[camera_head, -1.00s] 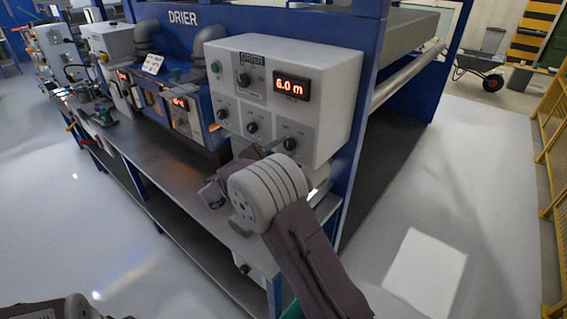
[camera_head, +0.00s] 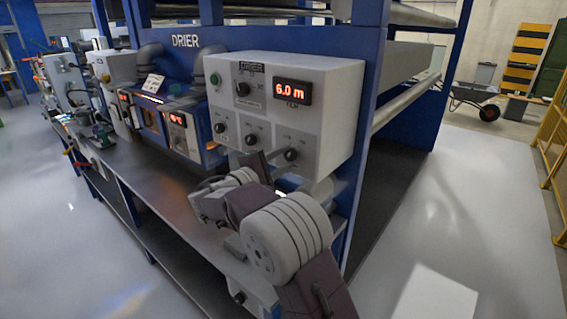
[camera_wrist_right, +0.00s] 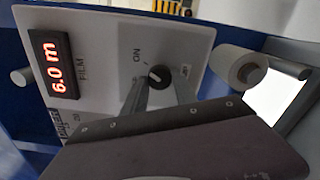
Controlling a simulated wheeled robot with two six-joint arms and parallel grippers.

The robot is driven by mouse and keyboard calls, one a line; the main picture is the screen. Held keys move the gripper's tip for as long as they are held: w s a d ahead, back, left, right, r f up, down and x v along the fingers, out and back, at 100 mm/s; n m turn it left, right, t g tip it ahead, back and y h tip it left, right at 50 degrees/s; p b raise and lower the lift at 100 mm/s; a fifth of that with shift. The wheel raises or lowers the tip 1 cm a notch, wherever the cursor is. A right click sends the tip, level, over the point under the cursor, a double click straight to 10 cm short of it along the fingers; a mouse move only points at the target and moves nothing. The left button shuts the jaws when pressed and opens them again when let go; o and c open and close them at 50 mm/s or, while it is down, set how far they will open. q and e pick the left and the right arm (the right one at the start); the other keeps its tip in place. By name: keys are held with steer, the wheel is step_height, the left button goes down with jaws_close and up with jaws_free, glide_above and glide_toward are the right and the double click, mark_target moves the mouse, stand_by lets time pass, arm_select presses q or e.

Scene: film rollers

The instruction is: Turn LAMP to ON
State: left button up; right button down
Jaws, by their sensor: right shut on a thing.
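A dark round knob (camera_head: 290,154) sits at the lower right of the drier's light control panel (camera_head: 338,110). In the right wrist view the knob (camera_wrist_right: 158,75) has a small light mark and "ON" printed beside it; its name label is too small to read. My right gripper (camera_head: 276,157) is at this knob, its fingers partly hidden by my arm in the head view. In the right wrist view the fingers (camera_wrist_right: 158,82) reach to either side of the knob, shut on it. My left gripper is out of view.
The panel carries other knobs (camera_head: 251,139), a green button (camera_head: 214,79) and a red display (camera_head: 291,92) reading 6.0 m. A metal bench (camera_head: 150,185) runs below. A white roller (camera_wrist_right: 240,65) is beside the panel.

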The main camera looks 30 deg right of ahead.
steer(key=c, duration=1)
jaws_free()
steer(key=v, duration=0.9)
steer(key=shift+b, duration=0.45)
